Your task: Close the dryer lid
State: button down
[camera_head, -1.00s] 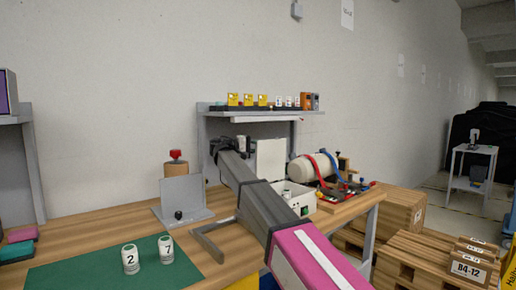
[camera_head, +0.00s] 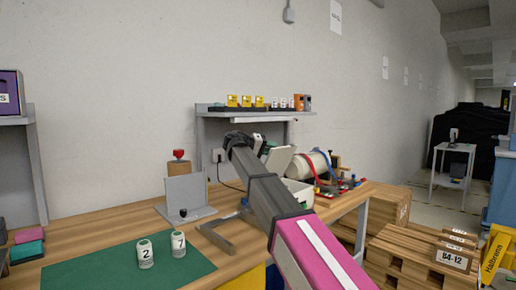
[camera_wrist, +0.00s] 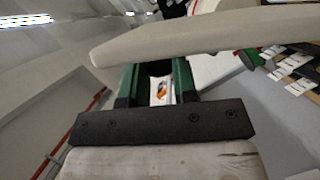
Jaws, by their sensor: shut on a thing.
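The dryer (camera_head: 301,192) is a low white box on the workbench, partly hidden behind my arm. Its pale lid (camera_head: 279,160) stands partly open, tilted above the box. The exact contact between fingers and lid is hard to see.
A cream cylinder (camera_head: 307,164) with red and blue straps stands right of the dryer. A shelf (camera_head: 225,109) with small boxes is behind. A grey bracket (camera_head: 185,195), a green mat (camera_head: 110,272) and two labelled canisters (camera_head: 146,254) are on the left.

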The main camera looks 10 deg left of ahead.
jog(key=s+d+f+m+t+y, duration=0.1)
jog(key=s+d+f+m+y, duration=0.1)
jog(key=f, duration=0.4)
jog(key=s+d+f+m+t+y, duration=0.1)
jog(key=s+d+f+m+y, duration=0.1)
jog(key=s+d+f+m, duration=0.3)
jog(key=shift+s+d+f+m, duration=0.3)
jog(key=shift+s+d+f, duration=0.15)
jog(key=shift+d+f, duration=0.35)
jog(key=shift+d+y, duration=0.1)
jog(key=shift+y, duration=0.2)
jog(key=c, duration=0.9)
grip_release()
jog(key=shift+s, duration=0.1)
